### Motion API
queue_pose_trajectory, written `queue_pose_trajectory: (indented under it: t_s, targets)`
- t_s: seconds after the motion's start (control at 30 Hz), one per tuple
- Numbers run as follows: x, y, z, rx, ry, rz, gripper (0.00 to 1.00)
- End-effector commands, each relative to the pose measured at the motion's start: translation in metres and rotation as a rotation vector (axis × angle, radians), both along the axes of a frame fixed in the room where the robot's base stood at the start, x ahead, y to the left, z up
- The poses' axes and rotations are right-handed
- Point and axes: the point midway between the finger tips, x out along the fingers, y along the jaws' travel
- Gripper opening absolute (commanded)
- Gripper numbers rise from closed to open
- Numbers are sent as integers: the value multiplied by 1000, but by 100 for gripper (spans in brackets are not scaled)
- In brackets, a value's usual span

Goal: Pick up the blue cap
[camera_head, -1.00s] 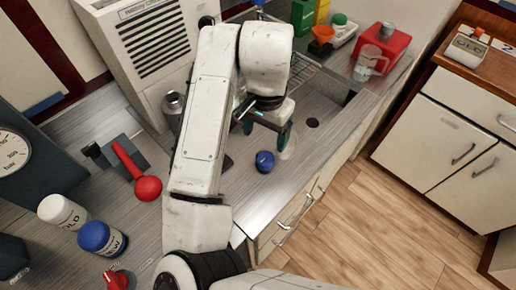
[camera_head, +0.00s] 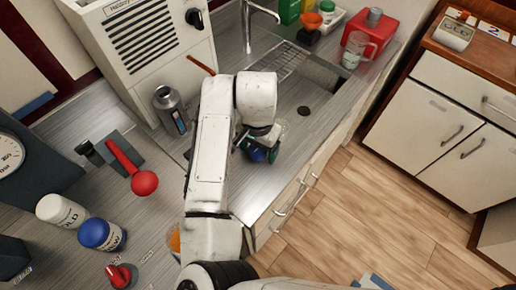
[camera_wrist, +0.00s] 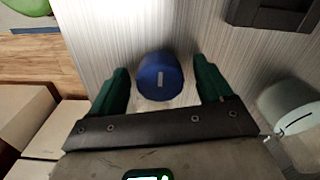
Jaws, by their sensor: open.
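The blue cap (camera_head: 258,155) sits on the metal counter by the sink, partly hidden by my gripper in the head view. In the wrist view the blue cap (camera_wrist: 159,76) is a short round piece with a pale mark on its top. My gripper (camera_head: 261,147) is over it. In the wrist view my gripper (camera_wrist: 164,95) is open, with one green finger on each side of the cap and a visible gap on both sides. I cannot tell the exact height of the fingers above the counter.
A blue-lidded jar (camera_head: 101,235), a white-lidded jar (camera_head: 61,211) and a red-knobbed lever (camera_head: 144,182) are at left. A grey bottle (camera_head: 170,108) stands behind the arm. The counter's front edge is close.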

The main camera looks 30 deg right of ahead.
Motion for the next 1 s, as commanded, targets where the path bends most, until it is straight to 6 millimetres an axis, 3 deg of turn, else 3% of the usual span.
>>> queue_pose_trajectory:
  t_s: [0.17,0.8,1.0]
  targets:
    - [0,0,0,0,0,0,80]
    - [0,0,0,0,-1,0,20]
    - [0,0,1,0,-1,0,20]
